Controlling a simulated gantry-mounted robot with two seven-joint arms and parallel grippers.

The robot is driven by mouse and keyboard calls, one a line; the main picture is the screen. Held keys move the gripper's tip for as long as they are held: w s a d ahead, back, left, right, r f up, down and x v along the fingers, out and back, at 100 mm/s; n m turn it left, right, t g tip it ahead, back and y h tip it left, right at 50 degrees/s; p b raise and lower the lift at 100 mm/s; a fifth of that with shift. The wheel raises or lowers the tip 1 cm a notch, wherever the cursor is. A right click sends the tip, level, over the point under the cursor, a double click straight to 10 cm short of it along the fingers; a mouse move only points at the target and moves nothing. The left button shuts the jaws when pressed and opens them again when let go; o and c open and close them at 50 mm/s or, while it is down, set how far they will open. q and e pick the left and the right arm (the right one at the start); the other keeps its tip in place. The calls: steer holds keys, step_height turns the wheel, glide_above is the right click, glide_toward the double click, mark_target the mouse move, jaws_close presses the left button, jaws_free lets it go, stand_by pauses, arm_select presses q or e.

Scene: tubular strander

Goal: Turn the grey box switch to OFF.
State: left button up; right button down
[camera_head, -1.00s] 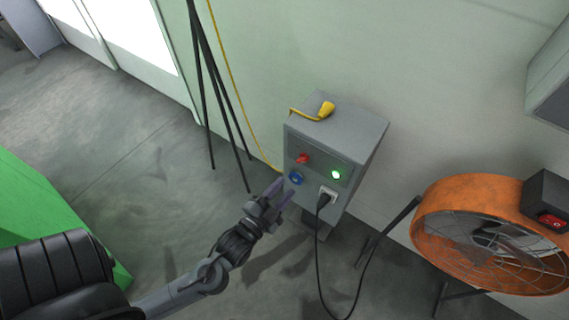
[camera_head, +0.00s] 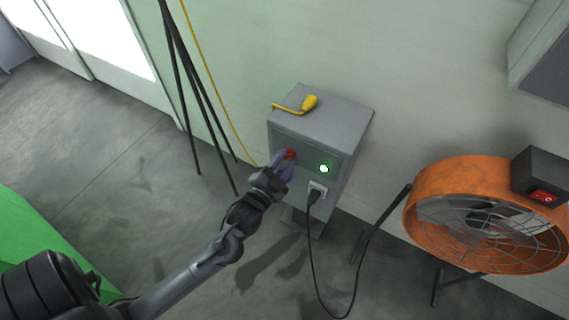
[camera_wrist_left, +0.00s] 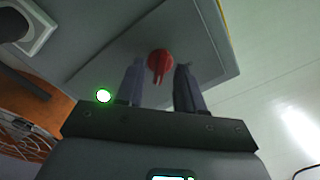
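The grey box (camera_head: 320,118) stands against the wall, with a red rotary switch (camera_head: 290,154) and a lit green lamp (camera_head: 323,169) on its front panel. My left gripper (camera_head: 283,162) is at the panel, right by the red switch. In the left wrist view the red switch (camera_wrist_left: 160,62) shows between the tips of the two open fingers (camera_wrist_left: 159,80), with gaps visible on both sides. The green lamp (camera_wrist_left: 103,96) glows beside the fingers. The blue socket is hidden behind my gripper in the head view. My right gripper is not in view.
A black plug (camera_head: 313,196) sits in the box's white socket, its cable hanging to the floor. A yellow connector (camera_head: 309,102) lies on top of the box. An orange fan (camera_head: 430,200) stands at the right, black tripod legs (camera_head: 190,100) at the left.

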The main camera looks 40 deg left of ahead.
arm_select(q)
steer(key=shift+w, duration=0.2)
steer(key=shift+s, duration=0.1)
jaws_close()
